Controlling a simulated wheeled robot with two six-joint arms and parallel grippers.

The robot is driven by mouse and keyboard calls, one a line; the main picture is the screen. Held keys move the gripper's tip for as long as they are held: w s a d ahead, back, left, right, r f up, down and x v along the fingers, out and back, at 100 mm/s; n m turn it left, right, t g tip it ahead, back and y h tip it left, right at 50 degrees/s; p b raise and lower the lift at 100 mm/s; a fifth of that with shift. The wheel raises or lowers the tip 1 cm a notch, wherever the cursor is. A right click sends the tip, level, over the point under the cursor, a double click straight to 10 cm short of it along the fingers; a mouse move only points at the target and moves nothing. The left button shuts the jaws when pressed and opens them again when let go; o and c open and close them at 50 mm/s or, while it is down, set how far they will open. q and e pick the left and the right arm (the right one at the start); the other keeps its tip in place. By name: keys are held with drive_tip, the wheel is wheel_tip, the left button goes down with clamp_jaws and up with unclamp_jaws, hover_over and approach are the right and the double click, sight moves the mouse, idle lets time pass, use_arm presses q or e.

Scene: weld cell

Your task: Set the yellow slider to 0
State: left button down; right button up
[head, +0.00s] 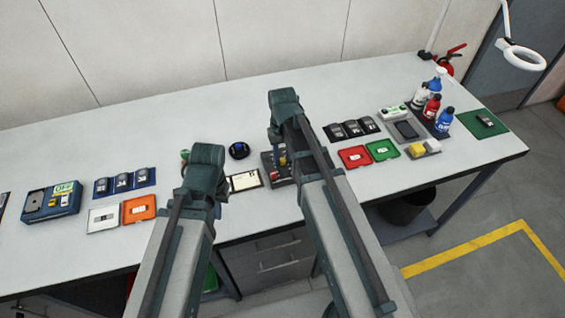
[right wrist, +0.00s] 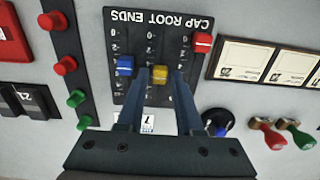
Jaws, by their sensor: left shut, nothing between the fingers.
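The dark slider panel (right wrist: 150,30), lettered CAP ROOT ENDS, appears upside down in the right wrist view. Its yellow slider (right wrist: 160,73) is in the middle slot, between the blue slider (right wrist: 124,65) and the red slider (right wrist: 202,42). The yellow slider is level with or slightly below the blue one, and red is nearer the lettering. My right gripper (right wrist: 160,71) is open, its fingers on either side of the yellow knob with small gaps. In the head view, the panel (head: 268,158) is partly hidden by my right arm. My left gripper (head: 203,178) is shut and empty, its fingertips mostly hidden.
Red and green buttons (right wrist: 65,65) and a black dial (right wrist: 213,122) flank the panel. Red and green toggles (right wrist: 275,137) stand at the right wrist view's right. Along the bench (head: 120,160) are an orange tray (head: 139,208), a red tray (head: 354,156) and bottles (head: 432,106).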

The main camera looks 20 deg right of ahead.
drive_tip(key=shift+f, duration=0.15)
clamp_jaws()
idle(1.4)
